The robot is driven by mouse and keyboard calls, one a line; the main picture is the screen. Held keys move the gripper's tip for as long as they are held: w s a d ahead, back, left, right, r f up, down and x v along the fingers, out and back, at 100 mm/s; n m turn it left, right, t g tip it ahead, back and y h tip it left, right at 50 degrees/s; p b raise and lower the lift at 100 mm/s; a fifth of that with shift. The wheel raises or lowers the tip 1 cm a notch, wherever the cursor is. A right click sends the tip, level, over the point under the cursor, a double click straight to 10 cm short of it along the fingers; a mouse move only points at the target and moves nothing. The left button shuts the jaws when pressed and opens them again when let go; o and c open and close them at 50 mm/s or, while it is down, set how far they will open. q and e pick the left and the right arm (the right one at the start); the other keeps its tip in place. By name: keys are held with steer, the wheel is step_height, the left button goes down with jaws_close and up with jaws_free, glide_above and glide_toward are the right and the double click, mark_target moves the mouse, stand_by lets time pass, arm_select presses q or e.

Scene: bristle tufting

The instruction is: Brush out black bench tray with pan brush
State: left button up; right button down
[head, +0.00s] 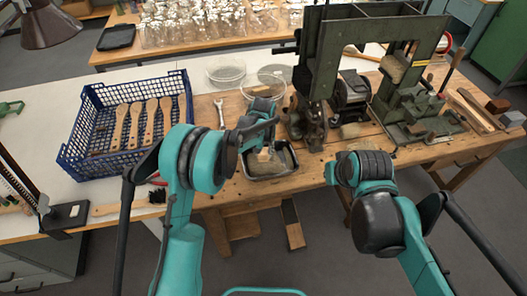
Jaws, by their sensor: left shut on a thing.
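The black bench tray (297,164) sits at the front edge of the wooden bench, with a tan-brown layer over its floor. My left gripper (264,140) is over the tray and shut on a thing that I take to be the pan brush. A small pale part of the brush (265,155) shows below the fingers, low in the tray; the gripper hides the rest. I cannot tell whether its bristles touch the tray floor. My right arm's end (340,172) hangs in front of the bench, right of the tray; its fingers are not clear.
A blue crate (75,165) with several wooden brush handles stands at the left. A black-bristled brush (120,208) lies at the front edge. A green machine (318,60) stands behind and right of the tray. A wrench (220,113) and clear round dishes (226,72) lie behind.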

steer(key=w+a+f+n+g, duration=0.1)
steer(key=w+a+f, duration=0.1)
steer(key=w, duration=0.4)
steer(key=w+a+f, duration=0.1)
steer(key=w, duration=0.6)
steer(key=shift+w+a+f+n+g, duration=0.2)
steer(key=shift+w+a+f+g, duration=0.3)
steer(key=shift+w+f, duration=1.5)
steer(key=shift+w+a+f+n+g, duration=0.2)
steer(key=shift+w+a+f, duration=0.6)
steer(key=shift+f, duration=2.05)
steer(key=shift+w+a+f+n+g, duration=0.25)
steer(key=shift+w+a+f, duration=0.2)
steer(key=shift+w+f, duration=1.6)
steer(key=shift+s+f, duration=0.2)
steer(key=shift+f, duration=0.55)
steer(key=shift+s+f, duration=0.2)
steer(key=shift+f, duration=0.55)
arm_select(q)
steer(key=shift+f, duration=1)
steer(key=shift+s, duration=0.1)
steer(key=shift+s+d+r, duration=0.1)
steer(key=shift+s+d, duration=0.15)
steer(key=shift+s, duration=0.55)
steer(key=shift+s+d, duration=0.2)
steer(key=shift+s, duration=0.6)
